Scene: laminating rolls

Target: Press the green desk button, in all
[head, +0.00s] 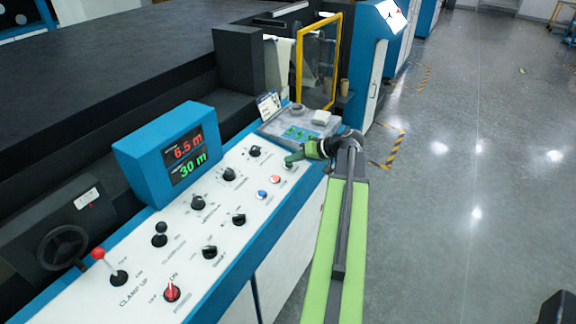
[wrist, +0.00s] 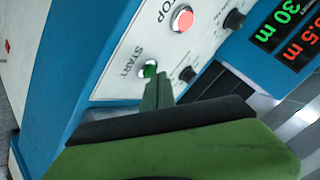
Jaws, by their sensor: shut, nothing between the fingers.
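The green desk button (wrist: 149,70) shows in the wrist view, round and green in a pale ring, beside the word START on the white panel. My gripper (wrist: 154,84) is shut and empty, its green fingertips at the lower edge of the button and covering part of it. In the head view my gripper (head: 290,159) reaches from the right over the far end of the white control desk (head: 222,256). The button is mostly hidden behind the fingers there. I cannot tell whether the tips touch the button or hover just above it.
A red STOP button (wrist: 183,18) sits close to the green one. A blue button (head: 262,194), several black knobs and a red-topped lever (head: 99,254) stand on the desk. A blue display box (head: 168,150) rises behind them.

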